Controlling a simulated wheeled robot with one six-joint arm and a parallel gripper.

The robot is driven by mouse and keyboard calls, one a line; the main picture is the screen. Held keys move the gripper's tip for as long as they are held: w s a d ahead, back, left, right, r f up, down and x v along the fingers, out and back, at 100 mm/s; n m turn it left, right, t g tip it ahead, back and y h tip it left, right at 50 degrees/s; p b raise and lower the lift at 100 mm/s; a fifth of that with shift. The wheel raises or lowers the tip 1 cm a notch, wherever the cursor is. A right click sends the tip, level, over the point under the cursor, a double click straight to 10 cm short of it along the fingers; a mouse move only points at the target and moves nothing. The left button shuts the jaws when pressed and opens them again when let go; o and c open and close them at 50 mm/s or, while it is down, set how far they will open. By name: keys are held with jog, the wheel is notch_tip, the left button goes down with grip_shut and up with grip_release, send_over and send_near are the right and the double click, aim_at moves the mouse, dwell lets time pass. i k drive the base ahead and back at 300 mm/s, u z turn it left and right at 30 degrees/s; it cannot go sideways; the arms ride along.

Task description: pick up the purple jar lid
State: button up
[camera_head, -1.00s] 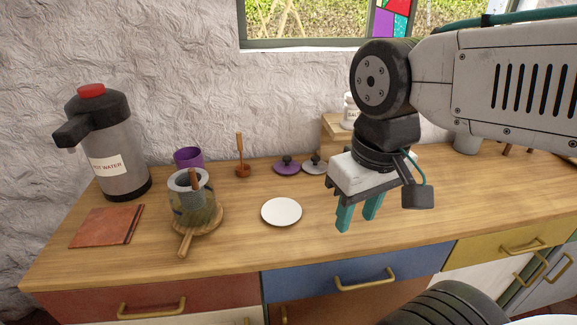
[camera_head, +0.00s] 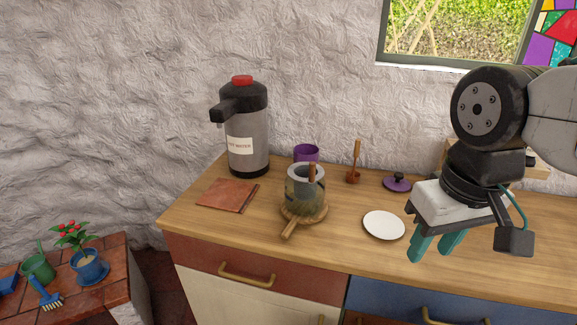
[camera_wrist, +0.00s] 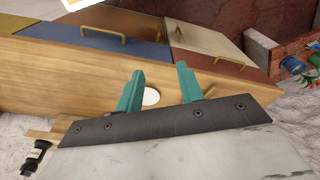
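The purple jar lid (camera_head: 397,183) lies on the wooden counter near the wall, a flat disc with a dark knob on top. In the head view it is just left of my gripper (camera_head: 434,247), whose teal fingers point down over the counter. The fingers stand apart with nothing between them. The wrist view also shows the two fingers (camera_wrist: 158,88) spread, with the counter and part of the white plate beyond. I cannot make out the purple lid in the wrist view.
A white plate (camera_head: 384,225) lies left of my fingers.

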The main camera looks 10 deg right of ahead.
aim_at(395, 182)
jog(key=z, duration=0.45)
jog(key=k, duration=1.1)
jog(key=u, duration=0.35)
jog(key=i, duration=1.7)
jog(key=z, duration=0.8)
